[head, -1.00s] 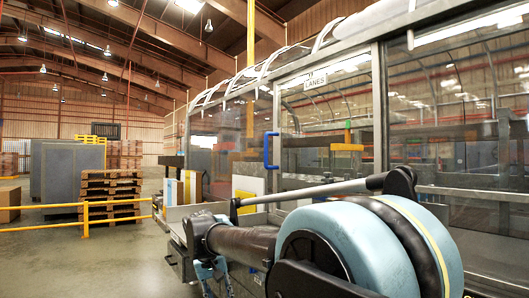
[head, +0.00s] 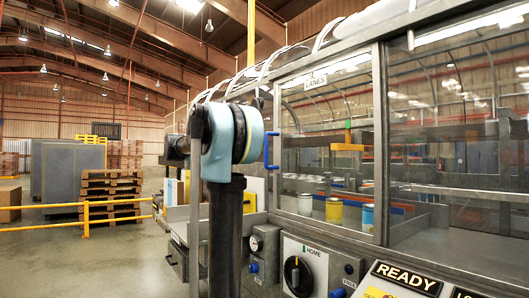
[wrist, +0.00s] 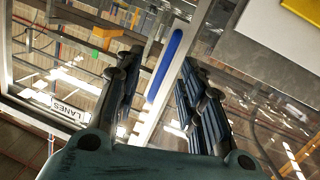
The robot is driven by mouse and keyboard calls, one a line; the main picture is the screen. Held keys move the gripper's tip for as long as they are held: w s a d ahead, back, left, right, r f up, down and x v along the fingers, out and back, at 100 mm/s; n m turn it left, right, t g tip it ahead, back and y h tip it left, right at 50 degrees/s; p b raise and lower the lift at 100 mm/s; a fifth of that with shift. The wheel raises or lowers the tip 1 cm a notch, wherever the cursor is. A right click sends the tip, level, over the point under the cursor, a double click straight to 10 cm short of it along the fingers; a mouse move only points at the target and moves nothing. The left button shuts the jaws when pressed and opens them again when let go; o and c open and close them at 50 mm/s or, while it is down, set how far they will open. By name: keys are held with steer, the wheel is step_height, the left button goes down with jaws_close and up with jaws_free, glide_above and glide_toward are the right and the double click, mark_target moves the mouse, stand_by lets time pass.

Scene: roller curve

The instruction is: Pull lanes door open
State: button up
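The lanes door (head: 325,100) is a clear panel in a grey frame with a LANES label (head: 315,79) at its top left. It looks closed in the head view. Its blue handle (head: 271,150) stands upright on the left edge. In the wrist view the blue handle (wrist: 166,62) lies between the two dark fingers of my gripper (wrist: 160,62), with gaps on both sides. The fingers are apart and hold nothing. I cannot tell how deep the handle sits between them. My arm hides the gripper in the head view.
Cans (head: 334,210) stand behind the door. A control panel with a HOME knob (head: 298,275) and a READY sign (head: 407,278) lies below it. A yellow rail (head: 85,218) and pallets (head: 110,190) stand left, with open floor before them.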

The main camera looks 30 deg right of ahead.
steer(key=w+r+m+h, duration=0.2)
steer(key=w+r, duration=0.1)
steer(key=r, duration=0.1)
glide_above(266, 163)
steer(key=w, duration=0.1)
steer(key=shift+d+r, duration=0.3)
steer(key=shift+c, duration=0.5)
jaws_close()
